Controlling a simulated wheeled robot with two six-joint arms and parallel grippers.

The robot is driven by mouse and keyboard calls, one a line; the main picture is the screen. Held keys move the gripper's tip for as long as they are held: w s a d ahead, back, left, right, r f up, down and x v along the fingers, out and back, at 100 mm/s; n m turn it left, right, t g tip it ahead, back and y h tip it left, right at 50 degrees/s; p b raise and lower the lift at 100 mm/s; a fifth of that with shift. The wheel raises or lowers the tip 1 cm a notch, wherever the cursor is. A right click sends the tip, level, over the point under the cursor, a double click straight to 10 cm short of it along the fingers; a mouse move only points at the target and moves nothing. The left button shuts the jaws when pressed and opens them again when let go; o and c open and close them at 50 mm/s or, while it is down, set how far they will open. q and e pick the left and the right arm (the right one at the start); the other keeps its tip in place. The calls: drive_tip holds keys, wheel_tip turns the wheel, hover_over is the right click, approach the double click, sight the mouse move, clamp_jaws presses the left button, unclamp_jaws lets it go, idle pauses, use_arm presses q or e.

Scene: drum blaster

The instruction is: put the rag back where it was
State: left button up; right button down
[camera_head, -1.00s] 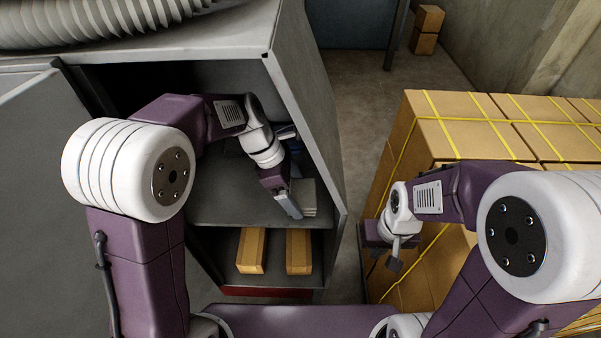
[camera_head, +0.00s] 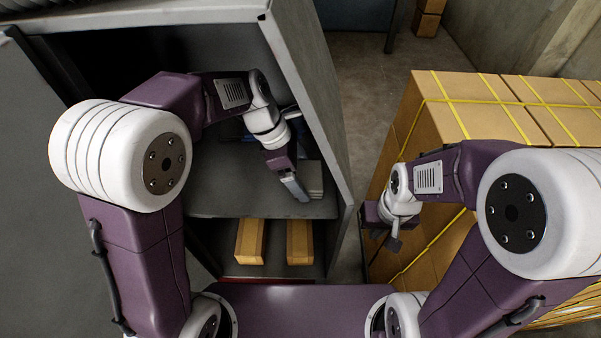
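A pale grey folded stack, which may be the rag (camera_head: 315,178), lies on the upper shelf of the open grey cabinet, near its right wall. My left gripper (camera_head: 297,190) reaches into the cabinet, low over the shelf just left of the stack. Its fingers are seen edge-on, so I cannot tell whether they are open or touch the stack. My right gripper (camera_head: 388,234) hangs outside the cabinet, beside the strapped boxes; nothing shows in it and its fingers are hard to make out.
The cabinet shelf (camera_head: 222,199) has bare room at its front left. The cabinet's right wall (camera_head: 305,90) stands close to my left wrist. Stacked strapped cardboard boxes (camera_head: 450,125) fill the right. A bluish thing is partly hidden behind my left wrist.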

use_arm(q)
drive_tip(key=shift+s, duration=0.1)
drive_tip(key=shift+f, duration=0.1)
idle(0.6)
drive_tip(key=v, duration=0.8)
drive_tip(key=shift+w, duration=0.2)
drive_tip(key=shift+s, duration=0.1)
